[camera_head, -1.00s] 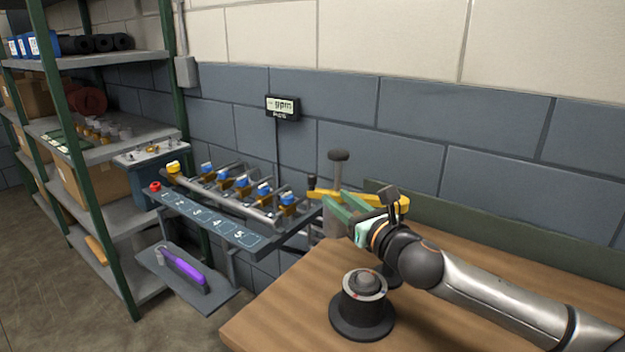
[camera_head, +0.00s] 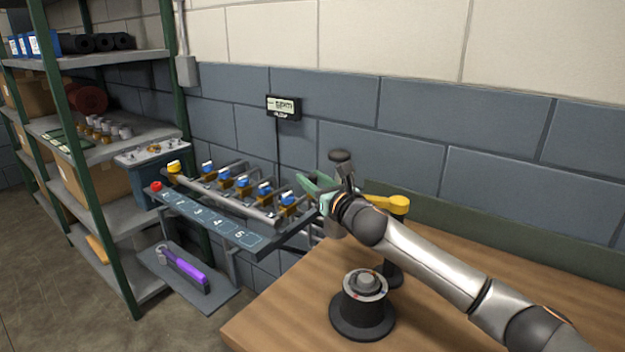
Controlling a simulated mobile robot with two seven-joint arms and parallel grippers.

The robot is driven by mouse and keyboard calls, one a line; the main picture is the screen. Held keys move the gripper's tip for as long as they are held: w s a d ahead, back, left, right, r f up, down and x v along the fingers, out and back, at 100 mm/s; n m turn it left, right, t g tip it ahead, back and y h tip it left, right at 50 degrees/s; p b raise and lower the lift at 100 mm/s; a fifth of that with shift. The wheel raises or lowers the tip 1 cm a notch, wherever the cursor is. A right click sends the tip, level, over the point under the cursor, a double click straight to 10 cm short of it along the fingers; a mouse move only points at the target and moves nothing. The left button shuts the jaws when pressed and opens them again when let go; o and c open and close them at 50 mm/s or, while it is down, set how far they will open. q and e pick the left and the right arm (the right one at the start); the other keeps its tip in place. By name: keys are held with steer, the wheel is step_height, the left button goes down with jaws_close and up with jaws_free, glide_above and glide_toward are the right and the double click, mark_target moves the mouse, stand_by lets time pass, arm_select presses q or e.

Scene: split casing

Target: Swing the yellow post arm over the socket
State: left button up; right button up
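The yellow post arm (camera_head: 388,202) is mostly hidden behind my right gripper and wrist; its rounded end shows above the dark post (camera_head: 393,272) on the bench. The socket, which I take to be the grey-topped round fixture on a black base (camera_head: 362,312), stands at the bench front, with no yellow arm over it. My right gripper (camera_head: 312,181) is behind and left of the socket, pointing left. Its green fingers look apart, with nothing visible between them. Whether it touches the yellow arm is hidden. My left gripper is out of view.
A dark knob (camera_head: 340,155) rises just behind my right gripper. A valve rack with a numbered panel (camera_head: 205,220) stands left of the wooden bench (camera_head: 290,315). A purple-handled tool (camera_head: 183,265) lies on a low shelf. The bench front is clear around the socket.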

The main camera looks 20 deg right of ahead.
steer(key=shift+c, duration=0.2)
jaws_close()
stand_by(1.2)
